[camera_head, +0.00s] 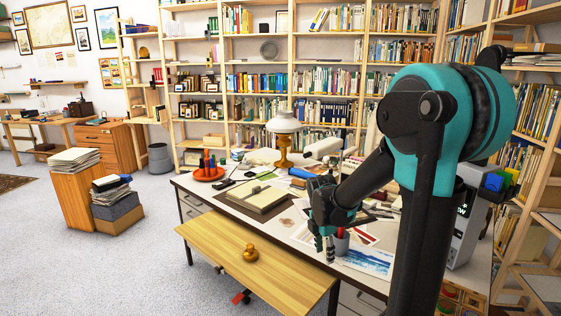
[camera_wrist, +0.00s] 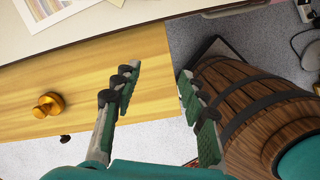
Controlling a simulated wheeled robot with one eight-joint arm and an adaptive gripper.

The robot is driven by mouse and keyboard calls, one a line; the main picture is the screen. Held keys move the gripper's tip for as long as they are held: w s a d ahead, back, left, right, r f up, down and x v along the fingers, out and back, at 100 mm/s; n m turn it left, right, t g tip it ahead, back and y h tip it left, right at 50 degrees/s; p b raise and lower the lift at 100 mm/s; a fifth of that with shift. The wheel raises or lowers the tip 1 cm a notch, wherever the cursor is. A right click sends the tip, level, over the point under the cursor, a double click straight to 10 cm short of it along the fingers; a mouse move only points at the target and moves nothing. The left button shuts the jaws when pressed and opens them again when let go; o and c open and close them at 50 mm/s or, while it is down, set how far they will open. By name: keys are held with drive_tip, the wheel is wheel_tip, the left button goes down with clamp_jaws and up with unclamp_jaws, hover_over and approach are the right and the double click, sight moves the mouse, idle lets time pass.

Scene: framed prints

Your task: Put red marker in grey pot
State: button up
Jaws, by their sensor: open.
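A small grey pot (camera_head: 342,244) stands on the desk, just right of my gripper and partly hidden by it. A red piece (camera_head: 340,233) shows at the pot's rim; I cannot tell whether it is the red marker, or whether it is inside or behind. My gripper (camera_head: 325,252) is over the desk's front edge, pointing down. In the wrist view my gripper (camera_wrist: 155,92) is open, with nothing between its fingers. Neither the pot nor a red marker is recognisable in the wrist view.
A yellow wooden surface with a brass knob (camera_head: 250,254) juts out before the desk. An open book (camera_head: 257,196), papers and a lamp (camera_head: 284,135) crowd the desk. A red dish (camera_head: 210,175) holds several coloured upright items. The wrist view shows a wooden barrel (camera_wrist: 240,100) at right.

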drive_tip(key=s+d+f+m+t, duration=0.1)
drive_tip(key=s+d+m, duration=0.1)
drive_tip(key=s+m, duration=0.6)
drive_tip(key=s+d+f+m+t+y, duration=0.1)
drive_tip(key=s+d+f+m+t, duration=0.1)
drive_tip(key=s+m, duration=0.6)
drive_tip(key=m, duration=0.7)
drive_tip(key=shift+d, duration=0.35)
